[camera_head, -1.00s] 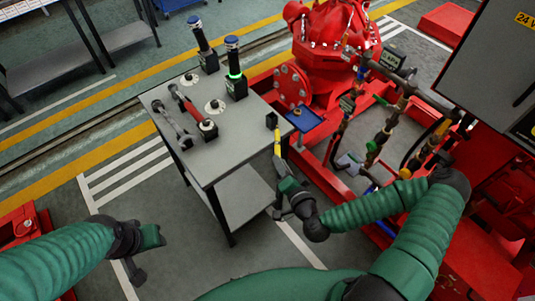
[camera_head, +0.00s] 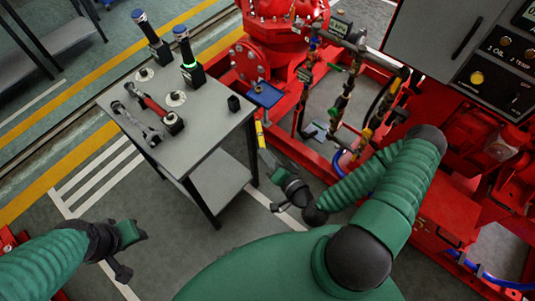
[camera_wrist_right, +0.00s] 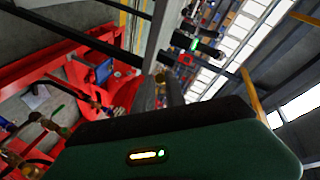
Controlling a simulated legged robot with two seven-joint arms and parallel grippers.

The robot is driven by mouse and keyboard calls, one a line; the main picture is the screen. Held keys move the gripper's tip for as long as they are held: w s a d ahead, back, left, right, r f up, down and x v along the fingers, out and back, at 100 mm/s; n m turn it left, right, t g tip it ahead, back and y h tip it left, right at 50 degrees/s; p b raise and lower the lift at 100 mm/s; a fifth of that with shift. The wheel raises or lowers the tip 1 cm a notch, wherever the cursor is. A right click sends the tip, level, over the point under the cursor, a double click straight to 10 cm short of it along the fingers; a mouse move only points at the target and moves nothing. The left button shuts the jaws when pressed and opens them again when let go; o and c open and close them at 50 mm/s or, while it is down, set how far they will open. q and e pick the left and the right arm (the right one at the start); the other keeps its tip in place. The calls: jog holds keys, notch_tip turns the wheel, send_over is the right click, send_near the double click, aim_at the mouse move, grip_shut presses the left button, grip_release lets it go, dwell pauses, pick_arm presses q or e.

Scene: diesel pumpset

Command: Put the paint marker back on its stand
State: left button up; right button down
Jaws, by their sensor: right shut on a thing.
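The paint marker, a slim stick with a yellow part (camera_head: 259,134), is held upright-tilted in my right gripper (camera_head: 265,157), beside the right edge of the grey table. The gripper is shut on it; the fingertips are small and partly hard to make out. A small black block (camera_head: 234,103), which looks like the marker's stand, sits at the table's right corner, just up and left of the marker. They look apart. My left gripper (camera_head: 132,254) is at the lower left, empty, its fingers spread. The right wrist view mostly shows my green gripper housing (camera_wrist_right: 180,150); I cannot clearly make out the marker there.
A blue tray (camera_head: 264,94) and red pump frame with pipes (camera_head: 340,95) stand close right. A control cabinet (camera_head: 480,60) is far right.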

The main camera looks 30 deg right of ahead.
notch_tip(320, 180, up, 6)
jog(key=p, duration=0.6)
jog(key=shift+r, duration=0.15)
